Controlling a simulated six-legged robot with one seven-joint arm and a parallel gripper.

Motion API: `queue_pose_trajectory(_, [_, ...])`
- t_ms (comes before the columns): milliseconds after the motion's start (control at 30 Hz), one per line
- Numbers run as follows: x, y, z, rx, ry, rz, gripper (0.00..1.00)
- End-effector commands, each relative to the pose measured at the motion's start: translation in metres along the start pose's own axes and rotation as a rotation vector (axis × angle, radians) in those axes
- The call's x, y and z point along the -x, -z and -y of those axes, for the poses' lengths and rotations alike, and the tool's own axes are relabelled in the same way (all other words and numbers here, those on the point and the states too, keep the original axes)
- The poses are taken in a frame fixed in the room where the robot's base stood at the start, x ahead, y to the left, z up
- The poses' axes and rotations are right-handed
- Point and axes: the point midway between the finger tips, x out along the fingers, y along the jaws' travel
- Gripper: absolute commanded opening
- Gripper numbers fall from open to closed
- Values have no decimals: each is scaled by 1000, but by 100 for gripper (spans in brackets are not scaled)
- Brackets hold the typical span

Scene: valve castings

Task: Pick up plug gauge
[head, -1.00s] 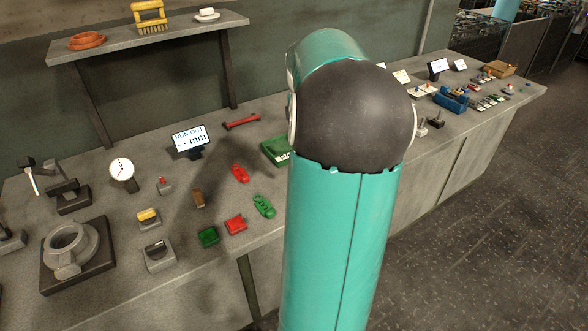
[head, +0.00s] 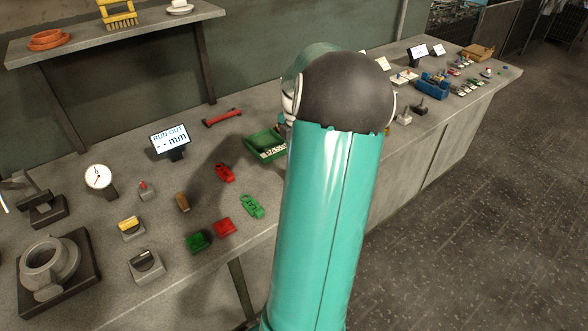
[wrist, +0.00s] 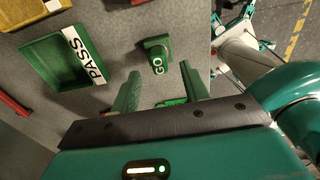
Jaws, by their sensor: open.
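In the wrist view a small green piece marked GO (wrist: 157,53) stands on the grey bench. It may be the plug gauge, but I cannot tell for sure. My gripper (wrist: 160,72) is open, its two green fingers apart and pointing toward the GO piece. The piece appears just beyond the fingertips, with nothing gripped. Another green shape (wrist: 172,102) shows low between the fingers, partly hidden by the gripper's dark bar. In the head view my arm hides the gripper, and I cannot make out the GO piece there.
A green tray marked PASS (wrist: 51,67) lies left of the fingers; it also shows in the head view (head: 252,141). A green gauge (head: 251,206), red gauge (head: 225,172), red block (head: 225,226) and green block (head: 198,241) lie left of my arm. The bench edge is close.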

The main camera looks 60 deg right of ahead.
Motion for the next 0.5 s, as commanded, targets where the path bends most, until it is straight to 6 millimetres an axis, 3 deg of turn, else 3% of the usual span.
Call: queue_pose_trajectory(500, [-55,3,-5,2,0,0,45])
